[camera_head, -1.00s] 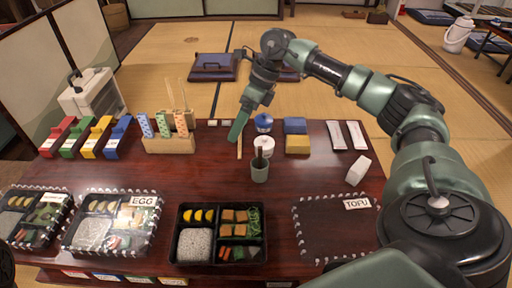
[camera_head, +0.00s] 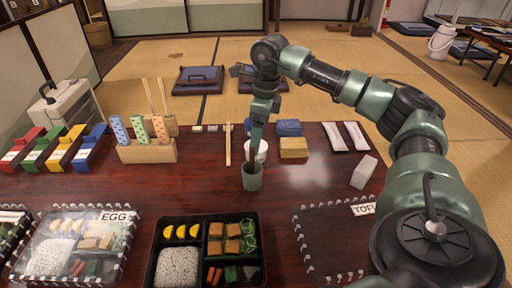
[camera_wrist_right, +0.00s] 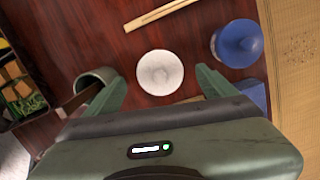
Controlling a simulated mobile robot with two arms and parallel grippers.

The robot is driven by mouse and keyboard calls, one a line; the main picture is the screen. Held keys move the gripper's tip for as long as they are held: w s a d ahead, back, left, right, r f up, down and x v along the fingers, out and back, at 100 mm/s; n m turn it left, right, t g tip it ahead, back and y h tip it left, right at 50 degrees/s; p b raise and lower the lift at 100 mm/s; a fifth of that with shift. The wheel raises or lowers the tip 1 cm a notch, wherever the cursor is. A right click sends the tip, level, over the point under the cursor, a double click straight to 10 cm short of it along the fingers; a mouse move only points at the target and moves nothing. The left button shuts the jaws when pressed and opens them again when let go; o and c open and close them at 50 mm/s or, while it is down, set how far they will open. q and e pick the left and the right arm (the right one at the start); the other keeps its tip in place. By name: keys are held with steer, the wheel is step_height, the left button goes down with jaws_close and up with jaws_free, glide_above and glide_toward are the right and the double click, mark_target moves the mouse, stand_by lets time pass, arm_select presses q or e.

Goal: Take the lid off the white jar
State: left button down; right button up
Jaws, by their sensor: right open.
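The white jar (camera_head: 261,151) stands on the dark red table behind the green cup (camera_head: 252,177), partly hidden by my right gripper (camera_head: 256,135). In the right wrist view, its round white top (camera_wrist_right: 160,72) shows from above, lying between the two fingers of my right gripper (camera_wrist_right: 160,78). The fingers are open, with a gap on both sides of the white top. I see no contact. I cannot make out the seam between lid and jar. My left gripper is not in view.
The green cup (camera_wrist_right: 97,78) with a brown stick is close by the left finger. A blue jar (camera_wrist_right: 238,43) stands beyond the right finger. Chopsticks (camera_head: 228,145) lie to the left.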

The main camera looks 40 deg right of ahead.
steer(key=shift+w+f+b, duration=0.1)
steer(key=shift+f+b, duration=0.2)
steer(key=shift+f, duration=0.6)
steer(key=shift+r, duration=0.1)
steer(key=c, duration=1.4)
